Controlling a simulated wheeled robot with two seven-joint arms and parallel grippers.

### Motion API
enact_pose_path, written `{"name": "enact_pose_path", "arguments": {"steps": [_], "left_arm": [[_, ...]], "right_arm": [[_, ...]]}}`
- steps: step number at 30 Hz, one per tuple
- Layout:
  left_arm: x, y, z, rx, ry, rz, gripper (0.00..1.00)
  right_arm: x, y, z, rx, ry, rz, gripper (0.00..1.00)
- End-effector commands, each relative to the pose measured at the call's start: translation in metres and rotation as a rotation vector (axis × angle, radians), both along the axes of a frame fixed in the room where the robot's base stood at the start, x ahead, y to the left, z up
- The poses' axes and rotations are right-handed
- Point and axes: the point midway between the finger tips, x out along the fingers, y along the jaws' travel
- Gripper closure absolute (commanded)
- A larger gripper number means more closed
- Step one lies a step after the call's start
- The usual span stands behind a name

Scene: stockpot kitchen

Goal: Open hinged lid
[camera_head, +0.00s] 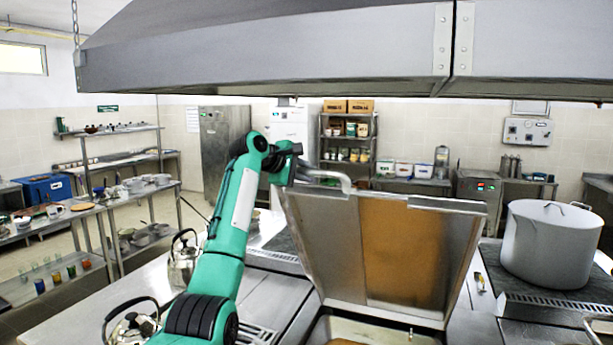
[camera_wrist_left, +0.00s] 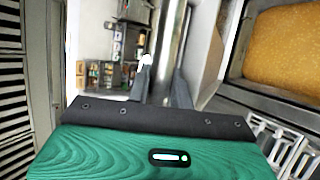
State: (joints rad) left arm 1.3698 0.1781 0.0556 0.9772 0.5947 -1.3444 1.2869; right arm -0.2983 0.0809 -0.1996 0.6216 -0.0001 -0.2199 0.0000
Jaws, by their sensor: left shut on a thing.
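The hinged lid (camera_head: 375,240) is a wide metal panel, raised and steeply tilted, its inner face towards me with a brown patch on it. Its bar handle (camera_head: 325,177) is at the upper left edge. My left gripper (camera_head: 300,172) is shut on this handle. In the left wrist view, the grey bar (camera_wrist_left: 168,45) runs between the two fingers of the left gripper (camera_wrist_left: 164,88). Below the lid, the open pan (camera_head: 375,325) shows at the bottom of the head view, mostly cut off. Its orange-brown contents (camera_wrist_left: 287,58) show in the left wrist view. My right gripper is not in view.
A large stockpot (camera_head: 552,245) stands on the stove to the right of the lid. Kettles (camera_head: 183,260) stand on the counter to the left, close to my left arm. A grey extractor hood (camera_head: 260,50) hangs above. A loaded shelf (camera_head: 347,140) stands behind.

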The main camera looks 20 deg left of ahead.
Motion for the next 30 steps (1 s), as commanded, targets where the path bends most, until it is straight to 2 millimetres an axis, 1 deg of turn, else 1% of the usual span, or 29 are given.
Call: {"name": "enact_pose_path", "arguments": {"steps": [1, 7, 13, 14, 16, 17, 26, 30], "left_arm": [[0.0002, -0.0009, -0.005, 0.001, 0.013, -0.001, 1.0], [-0.0003, -0.001, -0.0049, 0.0, 0.015, -0.002, 1.0], [-0.0002, -0.0011, -0.0048, 0.0, 0.015, -0.002, 1.0], [-0.0002, -0.0011, -0.0047, 0.0, 0.015, -0.002, 0.72], [-0.0003, -0.0011, -0.004, 0.0, 0.013, -0.002, 0.59], [-0.0004, -0.0011, -0.0036, 0.0, 0.013, -0.002, 0.57], [-0.0007, -0.0003, -0.0016, 0.0, 0.009, -0.001, 0.57], [-0.0041, 0.002, -0.0005, 0.001, 0.006, 0.0, 0.57]], "right_arm": [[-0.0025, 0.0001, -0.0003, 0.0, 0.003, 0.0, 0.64], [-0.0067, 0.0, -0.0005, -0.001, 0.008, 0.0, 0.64], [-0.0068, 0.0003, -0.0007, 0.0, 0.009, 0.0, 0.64], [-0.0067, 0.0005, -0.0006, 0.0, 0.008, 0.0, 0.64], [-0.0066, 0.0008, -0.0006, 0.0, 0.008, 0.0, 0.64], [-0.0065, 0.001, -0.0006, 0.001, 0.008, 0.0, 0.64], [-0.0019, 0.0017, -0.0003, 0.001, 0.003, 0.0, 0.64], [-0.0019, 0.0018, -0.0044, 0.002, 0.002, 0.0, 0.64]]}}
